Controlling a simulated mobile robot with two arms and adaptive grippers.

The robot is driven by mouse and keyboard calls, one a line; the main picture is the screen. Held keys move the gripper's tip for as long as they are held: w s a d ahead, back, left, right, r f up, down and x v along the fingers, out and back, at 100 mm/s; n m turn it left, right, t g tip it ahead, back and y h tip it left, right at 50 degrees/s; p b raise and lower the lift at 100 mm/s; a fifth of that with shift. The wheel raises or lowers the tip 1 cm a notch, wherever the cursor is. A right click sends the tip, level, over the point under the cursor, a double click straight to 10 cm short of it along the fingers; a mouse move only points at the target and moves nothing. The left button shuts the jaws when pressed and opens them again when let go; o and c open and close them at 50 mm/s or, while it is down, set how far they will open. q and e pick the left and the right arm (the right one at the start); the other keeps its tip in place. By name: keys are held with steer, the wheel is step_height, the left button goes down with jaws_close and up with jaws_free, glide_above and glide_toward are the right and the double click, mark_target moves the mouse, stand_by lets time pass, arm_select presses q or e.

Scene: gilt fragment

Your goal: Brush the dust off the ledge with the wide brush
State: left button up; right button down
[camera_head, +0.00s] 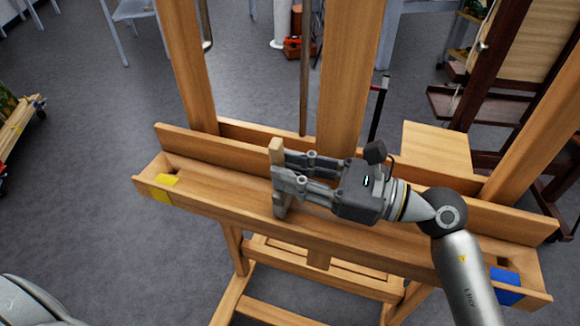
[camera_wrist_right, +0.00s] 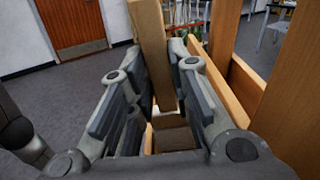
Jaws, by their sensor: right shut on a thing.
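The ledge (camera_head: 215,198) is the long wooden trough across the easel's front, with a raised back board. My right gripper (camera_head: 277,184) is over the left-middle part of the ledge, shut on a light wooden piece that looks like the handle of the wide brush (camera_head: 276,150). The handle stands roughly upright between the fingers; it also shows in the right wrist view (camera_wrist_right: 153,50). The brush's lower end is mostly hidden by the fingers, so I cannot tell whether it touches the ledge. I cannot make out dust. My left gripper is not in view.
A yellow patch (camera_head: 164,188) marks the ledge's left end and a blue patch (camera_head: 506,287) its right end. The easel's uprights (camera_head: 349,75) rise behind the ledge. A dark wooden easel (camera_head: 495,60) stands at the back right. Grey floor is open at the left.

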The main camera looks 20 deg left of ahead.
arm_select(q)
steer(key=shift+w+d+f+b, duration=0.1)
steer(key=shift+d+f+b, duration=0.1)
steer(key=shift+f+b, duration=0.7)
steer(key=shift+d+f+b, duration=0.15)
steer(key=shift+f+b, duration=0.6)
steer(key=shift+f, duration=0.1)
arm_select(e)
steer(key=d, duration=0.7)
arm_select(q)
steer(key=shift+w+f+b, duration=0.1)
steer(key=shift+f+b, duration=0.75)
steer(key=shift+b, duration=0.15)
arm_select(e)
steer(key=shift+d+r, duration=0.1)
steer(key=shift+d, duration=1.85)
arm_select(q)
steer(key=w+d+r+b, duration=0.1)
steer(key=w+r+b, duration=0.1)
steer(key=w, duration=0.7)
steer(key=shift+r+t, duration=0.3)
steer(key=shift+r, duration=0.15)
arm_select(e)
steer(key=shift+d, duration=1.8)
